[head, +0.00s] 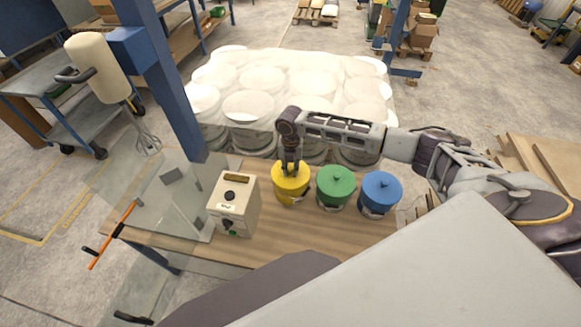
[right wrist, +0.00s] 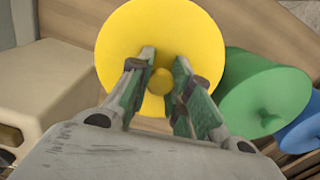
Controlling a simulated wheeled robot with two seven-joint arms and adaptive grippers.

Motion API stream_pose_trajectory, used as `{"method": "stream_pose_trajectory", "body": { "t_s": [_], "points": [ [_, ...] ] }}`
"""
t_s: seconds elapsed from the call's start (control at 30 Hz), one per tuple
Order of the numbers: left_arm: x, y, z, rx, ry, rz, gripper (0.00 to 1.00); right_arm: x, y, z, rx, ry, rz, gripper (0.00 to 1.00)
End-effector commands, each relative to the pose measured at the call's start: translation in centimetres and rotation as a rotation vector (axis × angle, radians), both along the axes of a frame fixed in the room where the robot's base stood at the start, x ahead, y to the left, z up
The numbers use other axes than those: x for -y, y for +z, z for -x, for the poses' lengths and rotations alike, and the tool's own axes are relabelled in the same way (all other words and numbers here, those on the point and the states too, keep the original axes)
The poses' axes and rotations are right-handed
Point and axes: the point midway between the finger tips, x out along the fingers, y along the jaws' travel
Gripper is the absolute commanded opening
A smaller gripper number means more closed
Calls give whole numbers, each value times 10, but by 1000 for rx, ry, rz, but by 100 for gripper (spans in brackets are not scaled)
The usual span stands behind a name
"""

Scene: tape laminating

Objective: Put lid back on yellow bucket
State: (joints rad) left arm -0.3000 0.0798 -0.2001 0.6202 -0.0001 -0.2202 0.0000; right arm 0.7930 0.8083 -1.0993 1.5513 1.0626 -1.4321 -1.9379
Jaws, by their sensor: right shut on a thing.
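The yellow lid (head: 279,180) is a round disc over the yellow bucket (head: 291,199) on the wooden table, left of the green bucket. It fills the upper middle of the right wrist view (right wrist: 160,30), with a small round knob (right wrist: 160,81) at its centre. My right gripper (head: 290,171) reaches down from above and is shut on this knob, one finger on each side (right wrist: 163,75). The lid lies at the bucket's top; I cannot tell whether it is fully seated. The lid hides the bucket's opening. My left gripper is not in view.
A green bucket (head: 334,188) and a blue bucket (head: 380,193), both lidded, stand to the right. A beige control box (head: 233,205) stands close on the left. A blue post (head: 176,85) and white-wrapped pails (head: 262,80) are behind. The table front (head: 300,238) is clear.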

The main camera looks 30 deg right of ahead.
Motion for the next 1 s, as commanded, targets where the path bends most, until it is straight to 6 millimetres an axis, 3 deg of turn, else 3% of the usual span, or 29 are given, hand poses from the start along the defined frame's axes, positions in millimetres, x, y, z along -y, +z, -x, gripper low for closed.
{"method": "stream_pose_trajectory", "body": {
  "t_s": [0.73,0.77,0.93,1.0],
  "points": [
    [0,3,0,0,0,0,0,0,0,0,0,0,0,2],
    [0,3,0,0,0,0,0,0,0,0,0,0,0,24],
    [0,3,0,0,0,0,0,0,0,0,0,0,0,45],
    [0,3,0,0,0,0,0,0,0,0,0,0,0,45]
  ]
}}
